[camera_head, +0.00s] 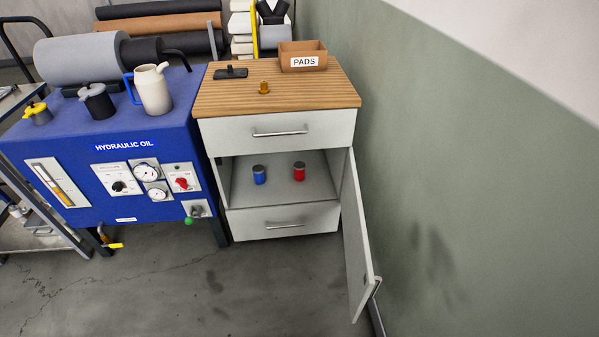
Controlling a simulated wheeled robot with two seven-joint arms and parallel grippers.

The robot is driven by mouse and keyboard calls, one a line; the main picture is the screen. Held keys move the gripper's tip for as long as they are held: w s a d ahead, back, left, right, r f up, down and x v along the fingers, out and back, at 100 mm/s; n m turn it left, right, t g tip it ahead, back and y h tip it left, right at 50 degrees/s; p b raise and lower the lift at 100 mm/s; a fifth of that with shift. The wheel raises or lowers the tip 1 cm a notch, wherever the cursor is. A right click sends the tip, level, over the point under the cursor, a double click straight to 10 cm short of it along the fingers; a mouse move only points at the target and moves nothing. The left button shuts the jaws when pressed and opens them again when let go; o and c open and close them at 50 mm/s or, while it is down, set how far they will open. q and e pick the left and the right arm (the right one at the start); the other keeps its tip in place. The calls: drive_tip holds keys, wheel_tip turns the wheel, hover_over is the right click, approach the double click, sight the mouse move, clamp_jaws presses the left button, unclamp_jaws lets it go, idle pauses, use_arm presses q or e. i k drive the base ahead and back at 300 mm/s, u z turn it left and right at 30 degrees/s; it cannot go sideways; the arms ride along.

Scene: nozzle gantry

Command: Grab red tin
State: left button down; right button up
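The red tin (299,172) stands upright inside the open middle compartment of the white cabinet (222,131). It has a dark lid. A blue tin (259,175) with a dark lid stands to its left, apart from it. Both are on the compartment's floor. Neither of my grippers shows in the head view.
The cabinet door (357,240) hangs open on the right, near the green wall (440,190). Drawers with handles are above and below the compartment. A PADS box (303,58) is on the wooden top. A blue hydraulic oil tank (100,150) stands left. The floor (220,290) in front is clear.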

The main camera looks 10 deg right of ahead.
sight(298, 166)
drive_tip(key=u, duration=1.3)
drive_tip(key=i, duration=2.05)
drive_tip(key=z, duration=3.75)
